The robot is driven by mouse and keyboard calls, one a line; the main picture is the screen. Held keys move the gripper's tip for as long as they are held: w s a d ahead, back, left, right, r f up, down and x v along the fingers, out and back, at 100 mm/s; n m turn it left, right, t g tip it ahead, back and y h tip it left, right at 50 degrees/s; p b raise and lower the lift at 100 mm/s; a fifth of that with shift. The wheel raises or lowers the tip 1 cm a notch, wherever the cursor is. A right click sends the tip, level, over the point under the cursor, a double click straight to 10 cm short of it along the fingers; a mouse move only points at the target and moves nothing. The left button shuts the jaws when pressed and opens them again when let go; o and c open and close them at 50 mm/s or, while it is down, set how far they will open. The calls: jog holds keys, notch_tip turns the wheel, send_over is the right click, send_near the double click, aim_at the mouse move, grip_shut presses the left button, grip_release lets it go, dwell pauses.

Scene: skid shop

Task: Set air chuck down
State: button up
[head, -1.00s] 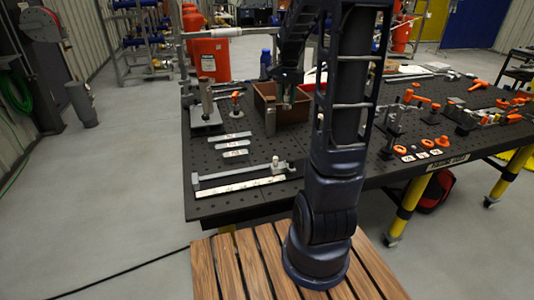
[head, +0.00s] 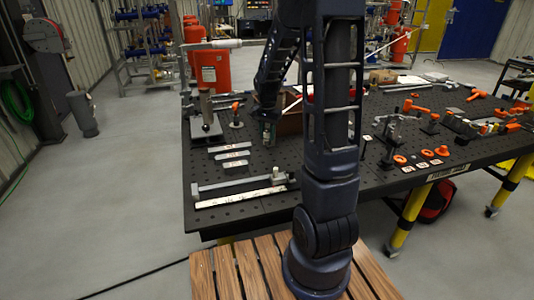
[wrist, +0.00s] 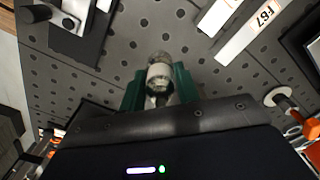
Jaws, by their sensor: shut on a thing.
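The air chuck (wrist: 160,74), a short metallic cylinder, is between the green fingers of my gripper (wrist: 160,90) in the wrist view. The fingers are shut on its sides, and it points at the perforated dark tabletop. In the head view my gripper (head: 268,133) is low over the black table (head: 215,180), just left of the brown bin (head: 290,123). The chuck cannot be made out clearly there. I cannot tell whether it touches the tabletop.
White label strips (head: 231,155) lie left of my gripper, and a grey bar clamp (head: 235,184) and white strip (head: 240,197) lie nearer the front edge. A metal post on a plate (head: 206,115) and an orange-topped tool (head: 236,115) stand behind left. Orange parts (head: 420,107) crowd the right.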

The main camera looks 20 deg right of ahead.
aim_at(267, 128)
notch_tip(267, 128, down, 9)
jog(key=shift+f, duration=0.2)
dwell(0.3)
jog(key=shift+f, duration=0.15)
jog(key=o, duration=1)
notch_tip(267, 128, up, 11)
jog(key=shift+r, duration=0.1)
jog(key=shift+s+r, duration=0.2)
jog(key=shift+r, duration=0.7)
jog(key=s+r+n+t, duration=0.2)
jog(key=s+r+n, duration=0.2)
jog(key=s+r, duration=0.3)
jog(key=s+r+n+t, duration=0.2)
jog(key=s+r+n, duration=0.3)
jog(key=s, duration=1.2)
jog(key=shift+s+r+t, duration=0.3)
jog(key=shift+s+r, duration=0.05)
jog(key=shift+r, duration=0.65)
